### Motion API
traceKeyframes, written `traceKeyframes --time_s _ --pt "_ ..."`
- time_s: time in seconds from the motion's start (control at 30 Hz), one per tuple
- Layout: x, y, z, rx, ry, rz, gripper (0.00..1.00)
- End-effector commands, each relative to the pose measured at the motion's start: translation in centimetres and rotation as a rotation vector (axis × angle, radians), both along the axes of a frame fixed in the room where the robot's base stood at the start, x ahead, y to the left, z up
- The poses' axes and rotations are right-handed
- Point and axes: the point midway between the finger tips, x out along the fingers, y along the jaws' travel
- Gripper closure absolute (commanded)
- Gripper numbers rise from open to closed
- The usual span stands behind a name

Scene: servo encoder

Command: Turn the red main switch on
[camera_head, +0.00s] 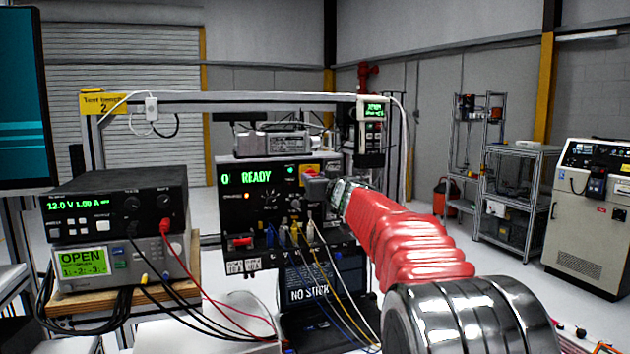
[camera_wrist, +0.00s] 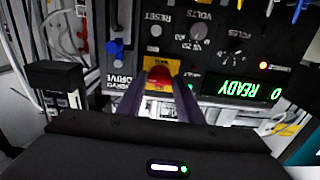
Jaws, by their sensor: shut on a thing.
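The red main switch (camera_wrist: 159,76) is a red knob on a yellow plate (camera_wrist: 153,60) on the black panel, seen upside down in the wrist view. My gripper (camera_wrist: 160,84) has its two dark fingers on either side of the knob, shut on it. The panel's display (camera_head: 247,178) reads "0 READY" in green. How far the knob is turned I cannot tell.
Yellow, blue and white cables (camera_head: 296,236) hang from the panel's lower edge, below my gripper. A power supply (camera_head: 118,203) stands on a meter (camera_head: 120,262) at the left. A laptop (camera_head: 312,290) is below the panel. A metal frame (camera_head: 240,98) runs overhead.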

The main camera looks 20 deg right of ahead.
Motion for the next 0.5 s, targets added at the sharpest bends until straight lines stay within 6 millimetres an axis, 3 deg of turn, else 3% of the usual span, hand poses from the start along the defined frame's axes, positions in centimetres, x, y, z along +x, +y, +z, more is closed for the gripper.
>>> traceKeyframes --time_s 0.03,0.3,0.5 --pt "0.14 -0.06 -0.79 0.002 0.011 -0.001 0.67" --pt "0.07 -0.01 -0.38 0.001 0.005 0.0 0.48" --pt "0.03 0.02 -0.21 0.0 0.003 0.0 0.48"
